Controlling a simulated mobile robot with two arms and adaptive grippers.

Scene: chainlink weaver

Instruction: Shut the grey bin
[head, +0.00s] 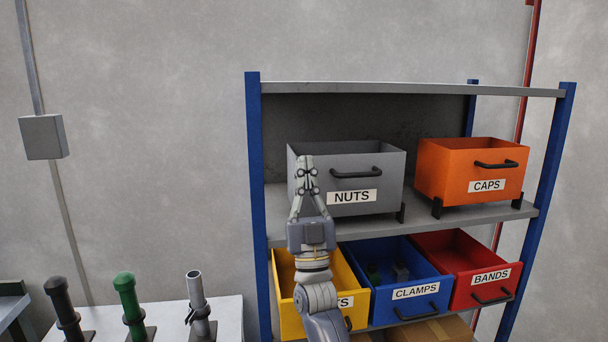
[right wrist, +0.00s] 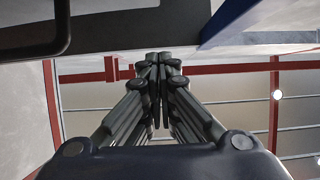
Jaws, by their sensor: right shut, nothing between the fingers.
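The grey bin (head: 345,190) with a black handle and a NUTS label sits on the upper shelf, at the left. Its open top shows and it juts forward on the shelf. My right gripper (head: 305,160) is shut and empty, raised in front of the left part of the bin's face, left of the label. I cannot tell whether it touches the bin. In the right wrist view the shut fingers (right wrist: 158,60) point up, and a dark handle-like bar shows at the top left. My left gripper is not in view.
An orange CAPS bin (head: 450,170) stands to the right on the same shelf. Below are a yellow bin (head: 288,300), a blue CLAMPS bin (head: 385,308) and a red BANDS bin (head: 470,290), all with open tops. A blue shelf post (head: 257,200) is close left of my gripper. A white table (head: 175,318) holds upright tools.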

